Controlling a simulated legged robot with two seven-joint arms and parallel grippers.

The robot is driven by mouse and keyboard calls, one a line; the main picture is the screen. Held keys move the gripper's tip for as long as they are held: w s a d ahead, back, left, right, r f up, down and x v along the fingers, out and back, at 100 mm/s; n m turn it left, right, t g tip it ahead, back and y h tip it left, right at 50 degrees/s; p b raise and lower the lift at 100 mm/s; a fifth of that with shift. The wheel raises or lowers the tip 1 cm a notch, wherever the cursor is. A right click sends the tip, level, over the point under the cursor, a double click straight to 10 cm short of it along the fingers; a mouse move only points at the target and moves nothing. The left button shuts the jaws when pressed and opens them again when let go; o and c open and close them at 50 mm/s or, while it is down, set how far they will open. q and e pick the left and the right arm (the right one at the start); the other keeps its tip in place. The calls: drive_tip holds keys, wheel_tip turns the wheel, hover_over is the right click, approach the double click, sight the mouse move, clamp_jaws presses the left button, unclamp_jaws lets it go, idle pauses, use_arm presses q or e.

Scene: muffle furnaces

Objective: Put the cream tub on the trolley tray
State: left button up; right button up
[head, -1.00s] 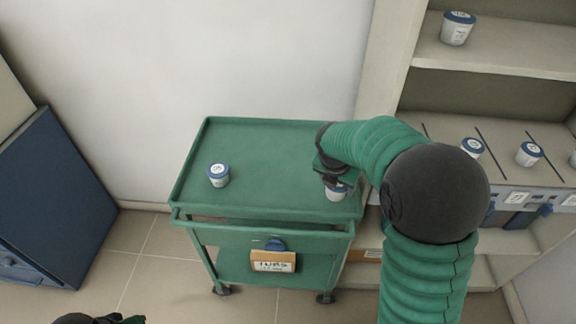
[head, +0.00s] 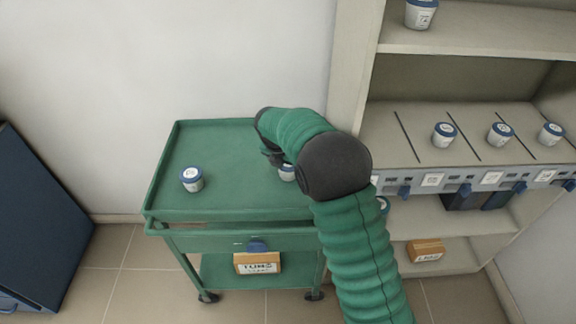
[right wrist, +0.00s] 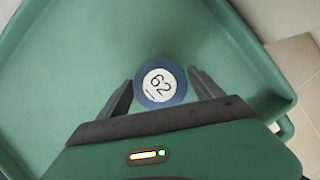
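A pale tub (head: 287,173) with a blue lid is at my right gripper (head: 272,158), over the right part of the green trolley tray (head: 225,145). My forearm hides part of it in the head view. A second pale tub (head: 191,180) with a blue lid stands upright on the tray's left part. My left gripper is out of view.
Shelving (head: 450,75) at the right holds several similar tubs, one (head: 421,14) on the upper shelf and others (head: 445,134) between dividers. A labelled box (head: 257,262) is on the trolley's lower shelf. A blue cabinet (head: 40,225) stands left. The tray's middle is clear.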

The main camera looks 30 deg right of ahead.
drive_tip(key=shift+o, duration=0.3)
drive_tip(key=shift+a+r, duration=0.15)
drive_tip(key=shift+a, duration=0.25)
drive_tip(key=shift+r, duration=0.35)
drive_tip(key=p+v, duration=0.3)
drive_tip(key=v, duration=0.8)
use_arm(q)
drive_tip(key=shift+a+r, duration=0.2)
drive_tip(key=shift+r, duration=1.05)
use_arm(e)
drive_tip(key=s+a+f+m+y, duration=0.1)
drive_tip(key=s+a+f+m, duration=0.3)
drive_tip(key=s+m, duration=0.3)
drive_tip(key=s+a+f+m+y, duration=0.1)
drive_tip(key=s+a+f+m, duration=0.3)
drive_tip(key=s+m, duration=0.3)
drive_tip(key=s+a+f+m+y, duration=0.1)
drive_tip(key=s+a+f+m, duration=0.3)
drive_tip(key=s+m, duration=0.4)
drive_tip(key=shift+a+m+y, duration=0.4)
drive_tip(key=shift+a+m, duration=0.1)
drive_tip(key=shift+m, duration=0.5)
drive_tip(key=shift+f, duration=0.1)
